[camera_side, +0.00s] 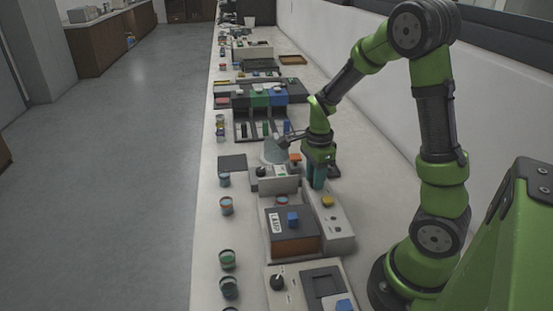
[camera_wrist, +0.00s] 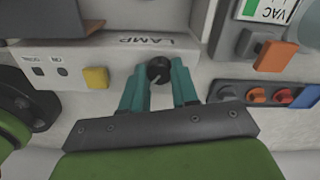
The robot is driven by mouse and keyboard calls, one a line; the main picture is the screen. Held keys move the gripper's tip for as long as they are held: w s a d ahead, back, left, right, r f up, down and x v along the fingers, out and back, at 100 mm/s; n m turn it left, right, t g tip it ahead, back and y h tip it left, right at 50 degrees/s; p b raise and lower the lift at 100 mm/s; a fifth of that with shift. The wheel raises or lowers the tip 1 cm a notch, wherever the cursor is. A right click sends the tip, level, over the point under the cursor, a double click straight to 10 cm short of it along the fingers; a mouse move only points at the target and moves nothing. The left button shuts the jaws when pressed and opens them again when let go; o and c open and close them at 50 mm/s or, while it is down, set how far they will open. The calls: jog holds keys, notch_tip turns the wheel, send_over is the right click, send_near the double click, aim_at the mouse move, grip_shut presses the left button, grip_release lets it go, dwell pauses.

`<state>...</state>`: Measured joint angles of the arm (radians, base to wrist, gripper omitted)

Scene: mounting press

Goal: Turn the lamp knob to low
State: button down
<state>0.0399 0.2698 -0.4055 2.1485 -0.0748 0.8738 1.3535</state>
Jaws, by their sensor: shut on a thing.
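The lamp knob (camera_wrist: 158,68) is round and black, on a pale panel marked LAMP (camera_wrist: 146,41) in the wrist view. A short light pointer mark on it runs toward the lower left of that picture. My gripper (camera_wrist: 159,82) has its teal fingers on either side of the knob and is shut on it. In the side view my gripper (camera_side: 318,180) points down at the pale unit behind the yellow button (camera_side: 327,201). The knob itself is hidden there.
In the wrist view a yellow button (camera_wrist: 95,78) sits left of the knob. An orange lever (camera_wrist: 273,55) and a strip of coloured controls (camera_wrist: 270,95) lie to the right. In the side view several small jars (camera_side: 226,205) stand along the bench's left edge.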

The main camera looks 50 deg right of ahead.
jog(key=n, duration=0.7)
jog(key=shift+n, duration=0.4)
jog(key=n, duration=0.4)
jog(key=shift+n, duration=1.8)
jog(key=c, duration=0.9)
grip_release()
jog(key=shift+o, duration=0.2)
